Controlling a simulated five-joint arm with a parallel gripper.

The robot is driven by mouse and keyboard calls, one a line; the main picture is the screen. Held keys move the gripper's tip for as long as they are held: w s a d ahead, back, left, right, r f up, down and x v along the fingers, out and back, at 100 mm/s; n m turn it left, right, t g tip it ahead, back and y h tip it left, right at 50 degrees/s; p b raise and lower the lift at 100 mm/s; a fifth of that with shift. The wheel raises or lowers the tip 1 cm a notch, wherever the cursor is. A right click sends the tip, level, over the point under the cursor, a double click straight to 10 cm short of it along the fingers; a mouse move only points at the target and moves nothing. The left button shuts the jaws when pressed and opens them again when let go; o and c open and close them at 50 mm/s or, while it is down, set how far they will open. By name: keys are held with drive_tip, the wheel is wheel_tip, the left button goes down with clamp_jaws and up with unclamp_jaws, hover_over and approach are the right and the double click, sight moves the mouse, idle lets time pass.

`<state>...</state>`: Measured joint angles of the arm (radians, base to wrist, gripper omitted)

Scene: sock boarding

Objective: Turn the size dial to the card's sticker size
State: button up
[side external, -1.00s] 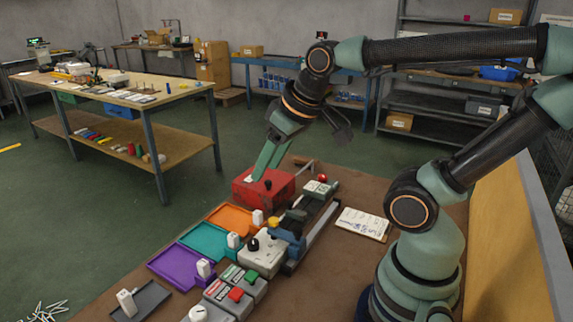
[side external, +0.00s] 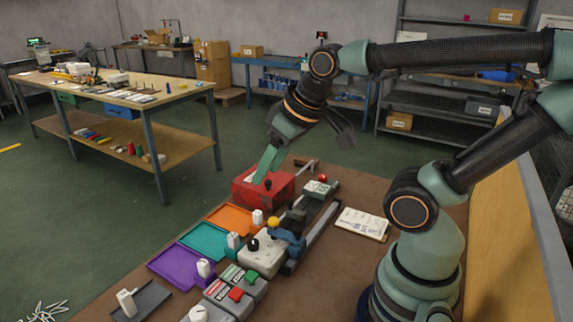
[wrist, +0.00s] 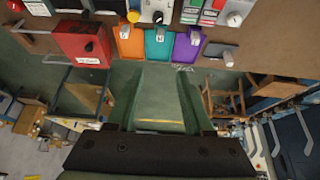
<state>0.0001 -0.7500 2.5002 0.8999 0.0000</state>
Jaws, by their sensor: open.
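My gripper (side external: 257,179) points down at the red box (side external: 280,196), overlapping its left part in the side view; contact cannot be told. In the wrist view the fingers of my gripper (wrist: 162,72) are apart with nothing between them. The red box (wrist: 72,33) has a black knob (wrist: 89,46) and a white label. A white box (side external: 265,257) carries another black knob (side external: 253,245). A white round knob (side external: 197,314) stands at the bottom edge. Which knob is the size dial is unclear. A white card (side external: 362,223) lies right of the rail; its writing is unreadable.
Orange (side external: 230,219), teal (side external: 203,243) and purple (side external: 178,266) trays line the bench's left side, with white upright pieces beside them. Green and red buttons (side external: 236,294) sit near the front. Bare brown bench lies around the card.

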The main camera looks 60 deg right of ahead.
drive_tip(key=shift+o, duration=0.9)
drive_tip(key=m+g, duration=0.6)
drive_tip(key=m, duration=0.6)
approach(253, 241)
wheel_tip(253, 241, down, 8)
drive_tip(key=shift+s+f, duration=0.15)
drive_tip(key=shift+f, duration=0.1)
clamp_jaws()
